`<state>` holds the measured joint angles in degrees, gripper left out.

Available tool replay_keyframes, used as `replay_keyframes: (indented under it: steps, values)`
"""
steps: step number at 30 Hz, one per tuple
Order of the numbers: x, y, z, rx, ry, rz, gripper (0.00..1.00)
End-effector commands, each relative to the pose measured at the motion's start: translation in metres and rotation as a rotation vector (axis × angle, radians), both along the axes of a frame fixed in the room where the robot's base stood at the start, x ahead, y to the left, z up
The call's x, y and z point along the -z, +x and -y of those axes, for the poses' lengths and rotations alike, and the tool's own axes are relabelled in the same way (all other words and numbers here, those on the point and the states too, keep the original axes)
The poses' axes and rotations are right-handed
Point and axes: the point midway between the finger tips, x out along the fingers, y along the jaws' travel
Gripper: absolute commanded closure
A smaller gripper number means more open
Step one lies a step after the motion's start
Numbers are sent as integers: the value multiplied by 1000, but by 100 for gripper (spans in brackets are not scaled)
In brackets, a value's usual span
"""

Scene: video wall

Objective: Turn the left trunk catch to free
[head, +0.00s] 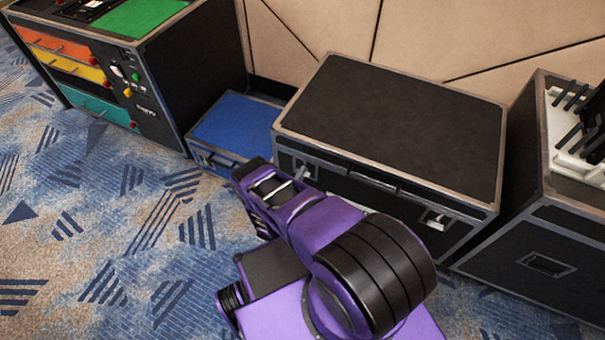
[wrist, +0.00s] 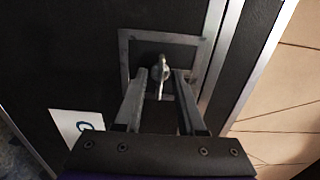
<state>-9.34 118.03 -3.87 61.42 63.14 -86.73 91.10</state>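The black trunk (head: 390,115) with metal edges stands against the wall. Its left catch (head: 303,172) is on the front face, near the left end, partly behind my arm. In the wrist view the catch (wrist: 161,70) is a small metal knob with a thin lever, set in a square metal frame. My gripper (wrist: 160,76) is open, with one finger on each side of the lever. Gaps show on both sides, so the fingers do not appear closed on it. In the head view my arm hides most of the gripper.
The right catch (head: 436,220) is farther right on the trunk front. A low blue case (head: 235,125) stands left of the trunk, and a black case (head: 550,240) stands close on the right. A white label (wrist: 80,128) is beside the catch. Carpet in front is clear.

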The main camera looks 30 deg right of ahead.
Motion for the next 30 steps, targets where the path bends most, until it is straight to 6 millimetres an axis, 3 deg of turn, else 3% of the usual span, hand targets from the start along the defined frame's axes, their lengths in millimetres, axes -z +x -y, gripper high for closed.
replay_keyframes:
  steps: [11, 15, 18, 30]
  values:
    - [0, 0, 0, 1, 0, 0, 61]
    - [0, 0, 0, 1, 0, 0, 86]
    - [0, 0, 0, 1, 0, 0, 100]
    - [0, 0, 0, 1, -20, -25, 100]
